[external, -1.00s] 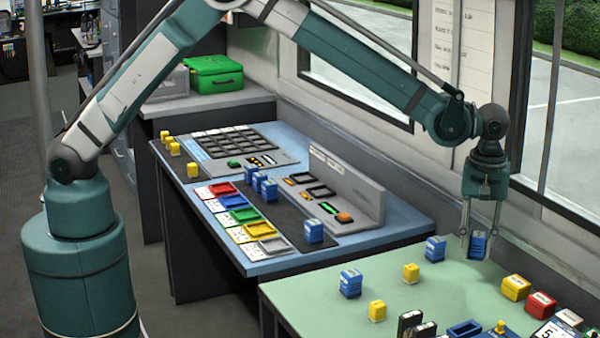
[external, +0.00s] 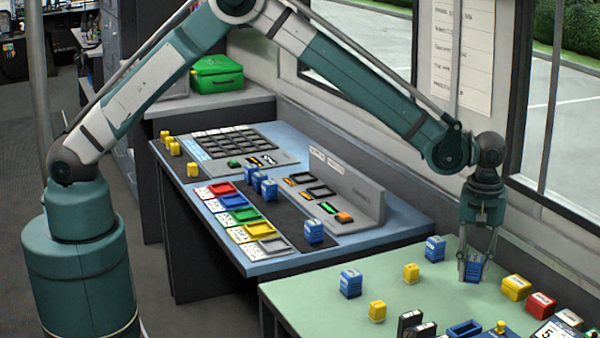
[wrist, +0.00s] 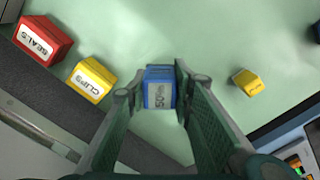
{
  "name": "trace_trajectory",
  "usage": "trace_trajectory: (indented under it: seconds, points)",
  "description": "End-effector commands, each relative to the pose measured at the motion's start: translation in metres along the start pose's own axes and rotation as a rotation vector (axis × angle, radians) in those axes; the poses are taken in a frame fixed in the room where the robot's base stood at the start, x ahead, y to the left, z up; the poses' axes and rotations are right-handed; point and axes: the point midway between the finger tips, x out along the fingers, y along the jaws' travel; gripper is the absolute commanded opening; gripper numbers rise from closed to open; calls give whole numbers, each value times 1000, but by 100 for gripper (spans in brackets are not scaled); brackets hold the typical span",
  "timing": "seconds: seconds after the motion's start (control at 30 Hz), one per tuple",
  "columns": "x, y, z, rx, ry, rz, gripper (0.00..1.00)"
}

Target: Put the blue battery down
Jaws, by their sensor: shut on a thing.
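My gripper (external: 474,270) is shut on a blue battery (external: 472,272) above the far part of the green table (external: 330,305). The battery hangs upright between the fingers, low over the table; I cannot tell if its base touches the surface. In the wrist view the blue battery (wrist: 159,94) shows between the fingertips (wrist: 157,90), with a pale label bearing print. Two other blue blocks stand on the green table, one (external: 435,249) just left of my gripper and one (external: 350,284) farther left.
A yellow CLIPS box (external: 515,288) and a red SEALS box (external: 541,304) stand to the right. Small yellow blocks (external: 411,273) (external: 377,311) stand to the left. The grey wall ledge (external: 525,257) runs close behind. Bare green surface lies around the battery.

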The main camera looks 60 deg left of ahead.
Motion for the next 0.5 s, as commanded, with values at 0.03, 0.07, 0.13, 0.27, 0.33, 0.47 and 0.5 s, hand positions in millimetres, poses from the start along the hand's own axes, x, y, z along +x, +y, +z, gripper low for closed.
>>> trace_trajectory:
  seconds: [0.03,0.07,0.13,0.27,0.33,0.47,0.5]
  points:
    - [5,0,0,0,0,0,10]
    - [8,0,0,0,0,0,10]
    - [16,0,0,0,0,0,10]
    - [28,0,0,0,0,0,10]
    - [32,0,0,0,0,0,10]
    - [34,0,0,0,0,0,10]
    - [34,0,0,0,0,0,10]
